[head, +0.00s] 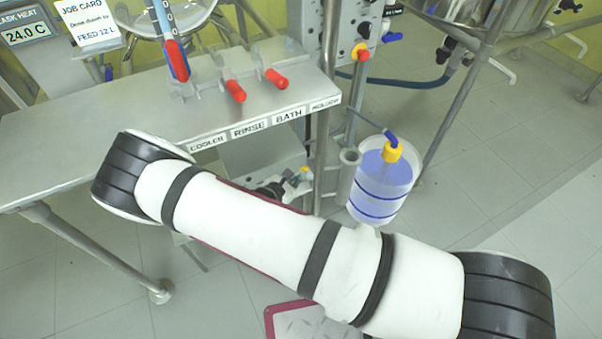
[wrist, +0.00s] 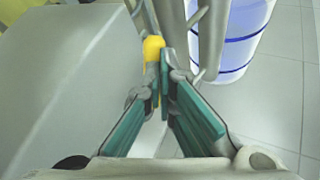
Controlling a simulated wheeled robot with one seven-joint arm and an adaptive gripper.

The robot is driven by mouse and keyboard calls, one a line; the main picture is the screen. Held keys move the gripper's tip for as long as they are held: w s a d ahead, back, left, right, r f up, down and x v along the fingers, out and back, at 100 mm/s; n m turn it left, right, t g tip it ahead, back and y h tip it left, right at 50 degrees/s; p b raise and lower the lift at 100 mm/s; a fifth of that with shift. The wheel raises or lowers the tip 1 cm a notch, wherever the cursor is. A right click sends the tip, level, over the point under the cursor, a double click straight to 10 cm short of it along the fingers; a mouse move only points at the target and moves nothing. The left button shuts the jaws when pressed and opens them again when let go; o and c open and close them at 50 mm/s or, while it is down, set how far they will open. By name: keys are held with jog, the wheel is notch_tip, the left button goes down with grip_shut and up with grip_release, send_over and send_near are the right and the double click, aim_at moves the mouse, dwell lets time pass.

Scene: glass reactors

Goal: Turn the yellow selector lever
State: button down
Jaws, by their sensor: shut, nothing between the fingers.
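A small yellow piece, apparently the selector lever (wrist: 153,46), shows in the wrist view just beyond my fingertips, beside grey metal tubes. My gripper (wrist: 164,82) is shut and empty, its teal finger pads together at the tips. The left finger overlaps the yellow piece's lower part, and I cannot tell whether they touch. In the head view my gripper (head: 283,186) is small and dark below the bench edge, mostly hidden by my arm. A yellow bit, likely the same lever (head: 305,170), shows right beside it.
The steel bench (head: 80,150) has label plates and red-handled valves (head: 235,90). A vertical post (head: 323,150) stands right of my gripper. A clear container (head: 382,190) with blue liquid and a yellow cap stands beyond it.

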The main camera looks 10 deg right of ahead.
jog(key=shift+d+f, duration=0.1)
jog(key=shift+d, duration=0.25)
jog(key=shift+w, duration=0.1)
dwell(0.5)
jog(key=r+p+v, duration=0.1)
jog(key=p+v, duration=0.1)
jog(key=v, duration=0.4)
jog(key=d+r+p+v, duration=0.1)
jog(key=p+v, duration=0.1)
jog(key=v, duration=0.5)
jog(key=shift+r, duration=0.45)
